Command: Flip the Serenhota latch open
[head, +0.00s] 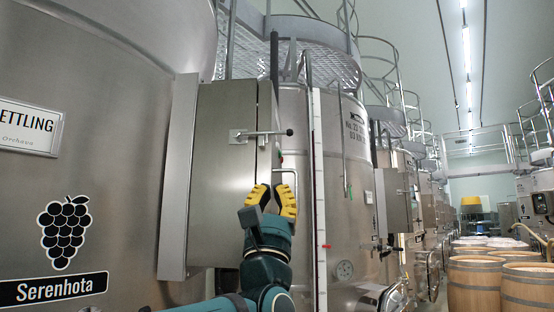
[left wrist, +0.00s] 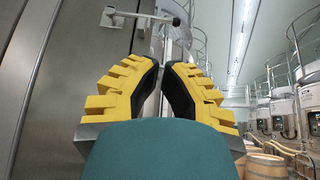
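The latch (head: 264,133) is a grey horizontal bar with a dark round knob on its right end. It sits on a square plate on the upright steel cabinet (head: 225,180) beside the vat labelled Serenhota (head: 60,287). The latch (left wrist: 145,17) also shows at the top of the left wrist view. My left gripper (head: 272,188) is below the latch, apart from it, its yellow-and-black fingers pointing up. A narrow gap shows between the fingers in the left wrist view (left wrist: 161,64), with nothing held. My right gripper is out of view.
A bent handle (head: 287,173) projects from the cabinet's right edge, just above my left gripper. A tall vat (head: 345,200) stands behind to the right. Wooden barrels (head: 475,285) are at the lower right, and a metal walkway (head: 315,50) is overhead.

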